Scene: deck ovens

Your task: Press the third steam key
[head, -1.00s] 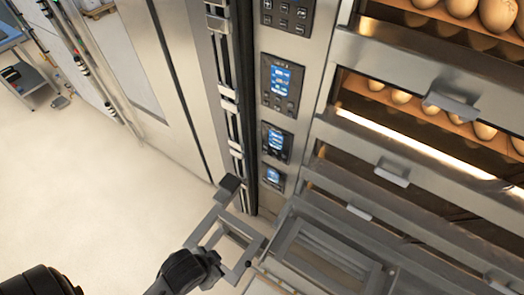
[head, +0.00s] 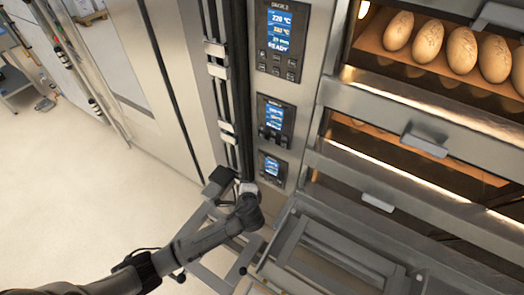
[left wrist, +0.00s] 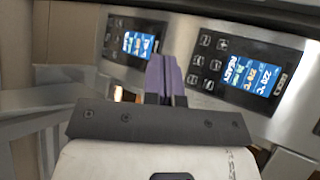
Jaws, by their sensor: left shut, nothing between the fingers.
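Control panels with blue screens and dark keys run down the steel oven column. In the head view the upper panel (head: 282,40) reads DECK 2, the middle panel (head: 275,122) is below it, and a smaller-looking lower panel (head: 272,168) is lowest. The key labels are too small to read, so I cannot tell the steam keys. My left gripper (head: 246,187) is by the lower panel; its fingers are hard to see there. In the left wrist view its purple fingers (left wrist: 163,75) are shut and empty, between two panels, close to the right panel's keys (left wrist: 208,62). My right gripper is out of view.
Oven decks with handles (head: 424,145) stand at the right, the upper one holding eggs or egg-shaped loaves (head: 461,54). A grey metal frame (head: 330,255) sits low in front. A vertical rail (head: 222,100) flanks the panels. The pale floor (head: 80,200) at left is open.

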